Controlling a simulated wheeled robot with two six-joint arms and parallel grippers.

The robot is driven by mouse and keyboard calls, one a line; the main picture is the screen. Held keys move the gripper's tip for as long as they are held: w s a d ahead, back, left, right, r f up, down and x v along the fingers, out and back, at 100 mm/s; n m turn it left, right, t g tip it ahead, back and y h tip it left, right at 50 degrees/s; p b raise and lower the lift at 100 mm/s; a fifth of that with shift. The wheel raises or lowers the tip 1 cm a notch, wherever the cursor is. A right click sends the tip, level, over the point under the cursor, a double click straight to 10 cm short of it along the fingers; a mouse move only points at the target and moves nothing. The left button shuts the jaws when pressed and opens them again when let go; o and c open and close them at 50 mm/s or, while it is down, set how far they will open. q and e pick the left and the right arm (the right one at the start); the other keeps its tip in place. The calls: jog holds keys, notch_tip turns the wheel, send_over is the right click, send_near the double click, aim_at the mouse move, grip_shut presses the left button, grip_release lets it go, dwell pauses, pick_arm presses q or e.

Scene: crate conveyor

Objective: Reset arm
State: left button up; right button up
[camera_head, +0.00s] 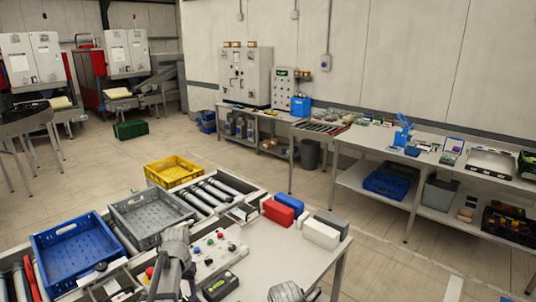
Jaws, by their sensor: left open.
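My left gripper (176,237) is in the lower middle of the head view, at the upper end of my grey arm. It is open, with nothing seen between its fingers. It appears in front of the control panel (217,252), between the crates and the bare white tabletop; I cannot tell its exact height. My right gripper is not in view; only a grey rounded arm part shows at the bottom edge. A blue crate (76,250), a grey crate (150,214) and a yellow crate (174,170) stand along the roller conveyor (208,194).
Red (279,212), blue (290,203), white (320,234) and grey (332,223) blocks stand at the tabletop's far edge. The near white tabletop (270,262) is largely clear. A long workbench (440,168) with tools lines the wall. Open floor lies between.

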pick_arm(q)
jog(key=s+d+f+m+b, duration=0.2)
jog(key=s+d, duration=0.7)
jog(key=d, duration=0.1)
jog(key=s+d+f+m+y+b, duration=0.1)
jog(key=s+d+f+b, duration=0.2)
jog(key=s+d, duration=0.7)
jog(key=shift+s+f+m, duration=0.15)
jog(key=shift+f+m, duration=0.05)
jog(key=shift+m, duration=0.2)
dwell(0.5)
